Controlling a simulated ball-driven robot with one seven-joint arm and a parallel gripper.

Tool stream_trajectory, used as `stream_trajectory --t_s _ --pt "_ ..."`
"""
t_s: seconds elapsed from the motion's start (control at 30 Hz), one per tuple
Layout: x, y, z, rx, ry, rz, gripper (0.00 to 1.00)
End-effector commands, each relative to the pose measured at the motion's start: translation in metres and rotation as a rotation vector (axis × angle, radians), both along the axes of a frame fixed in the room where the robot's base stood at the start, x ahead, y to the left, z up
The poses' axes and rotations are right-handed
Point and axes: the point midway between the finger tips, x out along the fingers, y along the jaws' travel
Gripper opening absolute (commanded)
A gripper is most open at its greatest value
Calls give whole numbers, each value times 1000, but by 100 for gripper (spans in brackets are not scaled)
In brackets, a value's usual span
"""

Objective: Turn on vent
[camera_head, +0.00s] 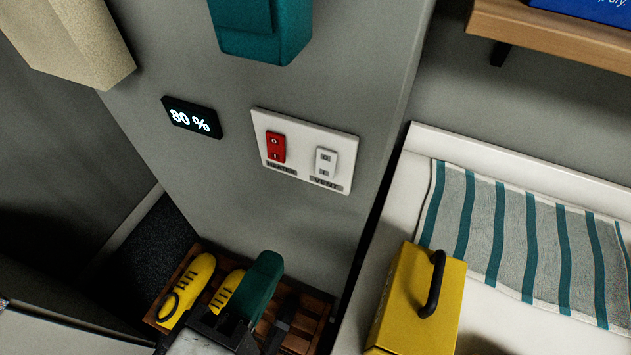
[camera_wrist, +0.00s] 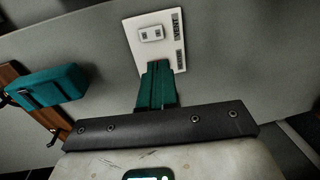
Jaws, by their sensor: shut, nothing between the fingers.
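A white switch plate (camera_head: 305,150) is on the grey wall in the head view. On it are a red rocker switch (camera_head: 275,147) at left, above a small label, and the white vent switch (camera_head: 326,162) at right, above the VENT label (camera_head: 328,184). I cannot tell which way the vent switch is pressed. My gripper (camera_head: 267,262) has teal fingers, is shut and empty, and is low in the head view, below the plate. In the wrist view my gripper (camera_wrist: 157,66) overlaps the plate's lower part, hiding the red switch; the vent switch (camera_wrist: 151,33) shows above the fingertips.
A black display (camera_head: 191,117) reads 80 % left of the plate. A teal object (camera_head: 262,28) and a beige object (camera_head: 65,40) are on the wall above. Yellow shoes (camera_head: 190,285) sit on a wooden rack below. A yellow box (camera_head: 415,300) and striped towel (camera_head: 520,235) are at right.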

Motion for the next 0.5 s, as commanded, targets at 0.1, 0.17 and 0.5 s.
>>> stream_trajectory --t_s 0.1,0.17,0.5 --pt "12 -5 -1 -2 3 -3 0" --pt "20 -9 -2 -2 3 -5 0" --pt "83 -31 -10 -2 3 -5 0"
